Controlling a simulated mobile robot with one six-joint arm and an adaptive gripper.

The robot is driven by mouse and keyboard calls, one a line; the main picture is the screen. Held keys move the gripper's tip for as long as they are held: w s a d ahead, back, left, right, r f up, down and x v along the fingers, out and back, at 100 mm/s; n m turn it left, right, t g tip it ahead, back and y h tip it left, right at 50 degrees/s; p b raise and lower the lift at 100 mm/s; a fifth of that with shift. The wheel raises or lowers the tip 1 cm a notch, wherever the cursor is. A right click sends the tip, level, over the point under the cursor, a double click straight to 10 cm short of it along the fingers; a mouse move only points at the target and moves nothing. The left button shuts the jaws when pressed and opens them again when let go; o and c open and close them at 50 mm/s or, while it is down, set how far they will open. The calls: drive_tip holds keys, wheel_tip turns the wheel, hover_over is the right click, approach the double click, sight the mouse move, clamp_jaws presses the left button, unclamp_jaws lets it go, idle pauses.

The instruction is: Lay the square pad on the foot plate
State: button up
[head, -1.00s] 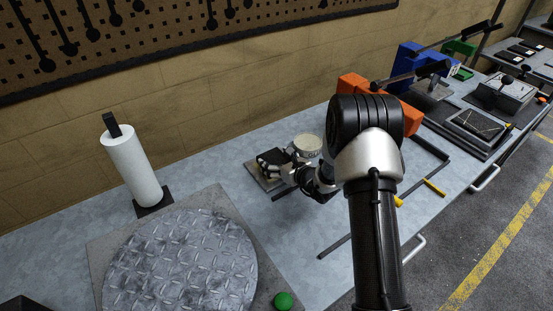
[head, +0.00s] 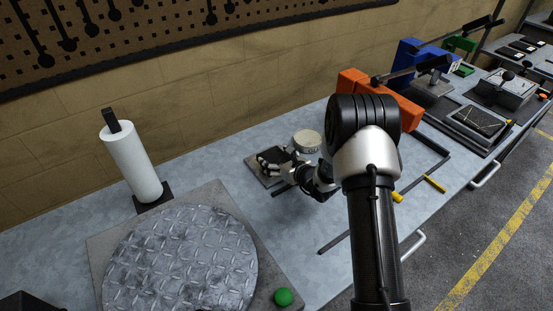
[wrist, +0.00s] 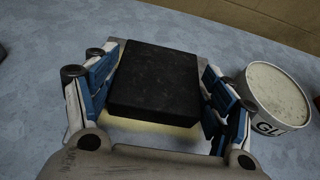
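The black square pad (wrist: 155,82) lies flat between the fingers of my gripper (wrist: 160,92) in the wrist view. A pale square plate (wrist: 150,136), apparently the foot plate, shows around and under the pad's edges. My gripper looks open, with a finger on each side of the pad and narrow gaps beside it. In the head view my gripper (head: 273,162) is low over the plate (head: 254,171), near the bench's back, and hides much of the pad. Full contact between pad and plate cannot be judged.
A round tub (wrist: 280,98) with a pale top stands close to my right finger; it also shows in the head view (head: 307,141). Orange blocks (head: 352,82) stand behind my arm.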

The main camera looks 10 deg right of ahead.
drive_tip(key=o, duration=0.5)
drive_tip(key=v, duration=1.2)
drive_tip(key=shift+d+r, duration=0.1)
drive_tip(key=s+a+r+n+g+y, duration=0.6)
drive_tip(key=s+a+r+n+g, duration=0.2)
drive_tip(key=s+a+r+n, duration=0.85)
drive_tip(key=s+d+r+n+g+h, duration=0.2)
drive_tip(key=s+n+h, duration=0.3)
drive_tip(key=s+n, duration=0.6)
drive_tip(key=s+d+r+n+h, duration=0.1)
drive_tip(key=s+d+h, duration=0.1)
drive_tip(key=d, duration=0.1)
drive_tip(key=s+d+n+t+h, duration=0.1)
drive_tip(key=s+d+h, duration=0.1)
drive_tip(key=d, duration=0.2)
drive_tip(key=s+d+r+n+t+h, duration=0.1)
drive_tip(key=s+d+n+h, duration=0.1)
drive_tip(key=d, duration=0.1)
drive_tip(key=shift+s+d+r, duration=0.1)
drive_tip(key=shift+d+r, duration=0.1)
drive_tip(key=shift+r, duration=0.2)
